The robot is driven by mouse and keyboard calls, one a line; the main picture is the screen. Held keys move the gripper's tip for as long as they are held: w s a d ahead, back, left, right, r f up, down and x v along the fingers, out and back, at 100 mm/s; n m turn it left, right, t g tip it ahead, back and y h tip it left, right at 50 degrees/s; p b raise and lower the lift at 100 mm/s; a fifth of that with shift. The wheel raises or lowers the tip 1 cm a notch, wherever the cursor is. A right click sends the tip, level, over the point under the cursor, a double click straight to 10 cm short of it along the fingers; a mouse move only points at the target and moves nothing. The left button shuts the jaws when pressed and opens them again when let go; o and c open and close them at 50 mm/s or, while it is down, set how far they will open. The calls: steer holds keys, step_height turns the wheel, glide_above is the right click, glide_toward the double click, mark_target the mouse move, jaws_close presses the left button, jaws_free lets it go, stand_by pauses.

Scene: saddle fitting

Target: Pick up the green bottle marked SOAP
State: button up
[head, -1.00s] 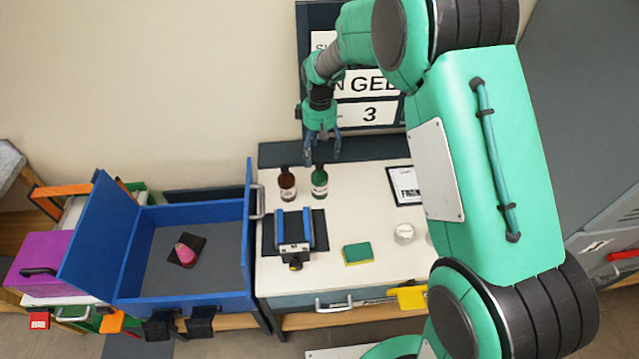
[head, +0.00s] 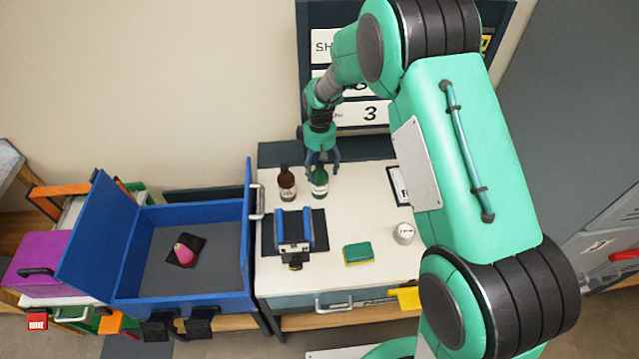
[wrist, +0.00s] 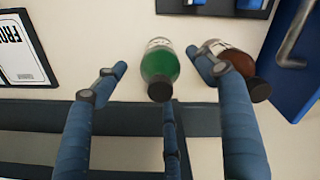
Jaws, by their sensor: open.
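The green bottle (head: 319,184) stands upright at the back of the white table, with a dark cap and a pale label whose text I cannot read. In the wrist view the green bottle (wrist: 160,66) lies between my spread fingers, near their tips. My gripper (head: 322,160) is open, just above and behind the bottle's cap. In the wrist view my gripper (wrist: 158,68) holds nothing. A brown bottle (head: 286,184) stands close to the left of the green one. In the wrist view the brown bottle (wrist: 236,66) is right beside one finger; I cannot tell if they touch.
A clamp-like fixture with blue jaws (head: 294,232) stands in front of the bottles. A sponge (head: 358,253) and a white round container (head: 403,233) lie to the right. A blue open box (head: 180,300) holds a pink object (head: 184,253). A framed sign (wrist: 22,50) lies on the table.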

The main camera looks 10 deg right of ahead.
mark_target(320, 176)
steer(key=shift+f+b, duration=0.45)
steer(key=shift+f, duration=2.15)
steer(key=shift+w, duration=0.1)
steer(key=c, duration=1.6)
steer(key=shift+r, duration=0.1)
